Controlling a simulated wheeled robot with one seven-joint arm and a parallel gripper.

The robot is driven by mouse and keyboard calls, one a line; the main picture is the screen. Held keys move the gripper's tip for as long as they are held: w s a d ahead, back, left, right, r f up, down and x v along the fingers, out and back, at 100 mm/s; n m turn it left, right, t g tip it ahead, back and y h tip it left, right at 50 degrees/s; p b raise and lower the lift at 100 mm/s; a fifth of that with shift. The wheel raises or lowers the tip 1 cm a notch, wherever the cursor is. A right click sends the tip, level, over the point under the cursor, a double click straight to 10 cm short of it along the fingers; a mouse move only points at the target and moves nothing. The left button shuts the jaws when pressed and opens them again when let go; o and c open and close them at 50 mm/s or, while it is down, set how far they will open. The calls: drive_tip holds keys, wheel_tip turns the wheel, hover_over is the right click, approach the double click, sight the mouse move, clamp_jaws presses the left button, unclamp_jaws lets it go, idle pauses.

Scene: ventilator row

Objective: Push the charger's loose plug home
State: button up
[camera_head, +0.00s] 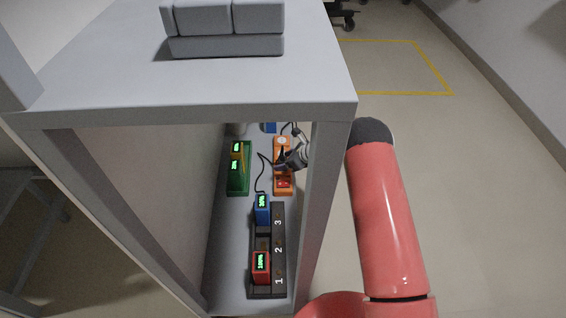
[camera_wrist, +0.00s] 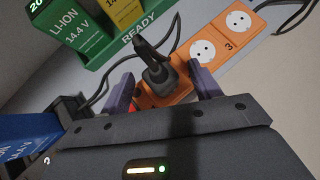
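A black plug (camera_wrist: 158,73) with its cord stands at an orange power strip (camera_wrist: 225,72) in the wrist view. I cannot tell how deep it sits in its socket. My gripper (camera_wrist: 163,90) is open, one purple finger on each side of the plug, with gaps visible between. The strip (camera_head: 283,186) lies on the lower shelf in the head view, where my gripper (camera_head: 288,159) reaches in over it from the right. The black charger (camera_head: 280,262), marked 1, 2 and 3, holds a red battery (camera_head: 261,266) and a blue battery (camera_head: 262,208). A black cable runs from it towards the strip.
A green charger (camera_wrist: 112,47) marked READY, with batteries in it, stands beside the strip. Part of a blue battery (camera_wrist: 28,140) shows at the left of the wrist view. The grey shelf top (camera_head: 200,85) and its front upright (camera_head: 322,190) stand close to my arm. Open floor lies right.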

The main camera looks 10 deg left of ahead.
drive_tip(key=shift+o, duration=0.4)
drive_tip(key=v, duration=0.8)
drive_tip(key=shift+p, duration=0.35)
